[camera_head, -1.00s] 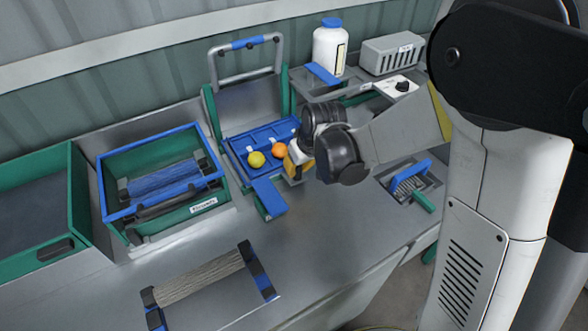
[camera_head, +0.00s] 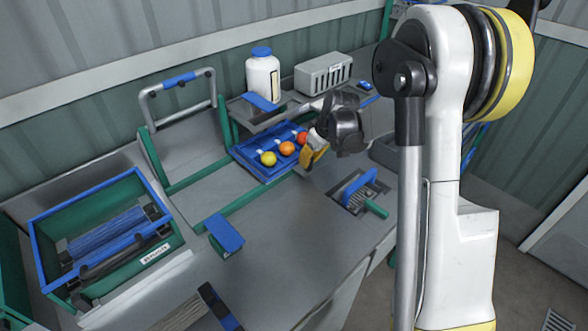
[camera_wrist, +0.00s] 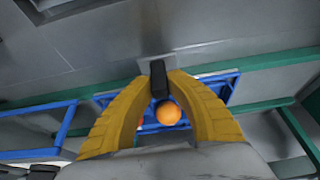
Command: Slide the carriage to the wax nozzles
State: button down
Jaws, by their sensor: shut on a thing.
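The carriage is a blue tray (camera_head: 246,152) on green rails, with yellow, orange and red round fruits in a row. It stands at the right part of the rails, beside a grey shelf (camera_head: 243,113) with a white bottle. My gripper (camera_head: 311,151) is at the tray's front right side. In the wrist view its yellow fingers (camera_wrist: 161,82) are closed around a black upright handle (camera_wrist: 158,68) at the blue tray (camera_wrist: 232,88). An orange fruit shows just behind the fingers. I cannot make out the wax nozzles; the shelf or my arm may hide them.
A grey frame with a blue-gripped bar (camera_head: 180,80) stands left of the tray, with bare rails before it. A blue block (camera_head: 225,234) sits at the near rail end. A green, blue-rimmed bin (camera_head: 150,247) stands left.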

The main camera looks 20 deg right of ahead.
jog(key=shift+w+d, duration=0.3)
jog(key=shift+d, duration=0.35)
jog(key=shift+w+d, duration=0.25)
jog(key=shift+d, duration=0.4)
jog(key=c, duration=1.3)
grip_release()
jog(key=v, duration=1.2)
jog(key=shift+a, duration=0.1)
